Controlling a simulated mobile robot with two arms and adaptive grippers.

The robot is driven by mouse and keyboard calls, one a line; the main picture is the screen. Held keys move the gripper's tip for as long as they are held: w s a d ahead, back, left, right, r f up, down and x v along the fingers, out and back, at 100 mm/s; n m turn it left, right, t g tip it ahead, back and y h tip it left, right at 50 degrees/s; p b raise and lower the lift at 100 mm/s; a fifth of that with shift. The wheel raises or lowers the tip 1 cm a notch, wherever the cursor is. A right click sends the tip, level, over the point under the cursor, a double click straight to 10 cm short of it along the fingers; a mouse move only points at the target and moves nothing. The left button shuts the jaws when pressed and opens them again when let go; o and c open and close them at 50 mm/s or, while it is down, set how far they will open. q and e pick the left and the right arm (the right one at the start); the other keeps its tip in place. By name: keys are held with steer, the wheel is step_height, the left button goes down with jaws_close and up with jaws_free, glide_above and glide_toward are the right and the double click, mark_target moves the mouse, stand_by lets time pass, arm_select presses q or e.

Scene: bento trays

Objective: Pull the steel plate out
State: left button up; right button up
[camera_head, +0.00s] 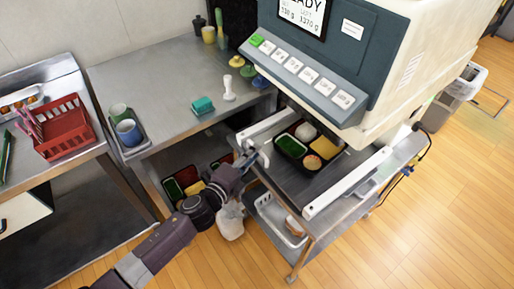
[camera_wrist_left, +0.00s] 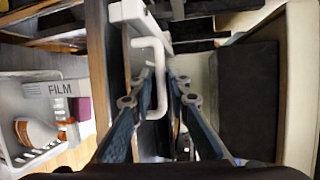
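The steel plate (camera_head: 270,163) lies between two white rails under the grey-and-cream machine. A black bento tray (camera_head: 293,147) with food in several compartments sits on it. My left gripper (camera_head: 250,158) is at the plate's front left, by the end of the left rail. In the left wrist view, a white bent handle (camera_wrist_left: 161,85) stands between the two fingers of my left gripper (camera_wrist_left: 163,80). Whether the fingers press on the handle cannot be told. My right gripper is not in view.
The machine (camera_head: 385,60) overhangs the plate. A white basket (camera_head: 277,220) sits on the cart's lower shelf; a FILM label shows in the left wrist view (camera_wrist_left: 62,89). A steel table (camera_head: 165,80) with cups stands left, and a red crate (camera_head: 66,130) further left.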

arm_select(q)
steer(key=shift+w+d+f, duration=0.15)
steer(key=shift+w+d, duration=0.2)
steer(key=shift+w, duration=0.25)
steer(key=shift+w+d+f, duration=0.1)
steer(key=shift+w+d, duration=0.2)
steer(key=shift+w, duration=0.25)
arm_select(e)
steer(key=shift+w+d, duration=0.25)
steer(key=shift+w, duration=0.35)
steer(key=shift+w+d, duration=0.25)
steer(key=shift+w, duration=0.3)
arm_select(q)
steer(key=shift+c, duration=0.3)
jaws_close()
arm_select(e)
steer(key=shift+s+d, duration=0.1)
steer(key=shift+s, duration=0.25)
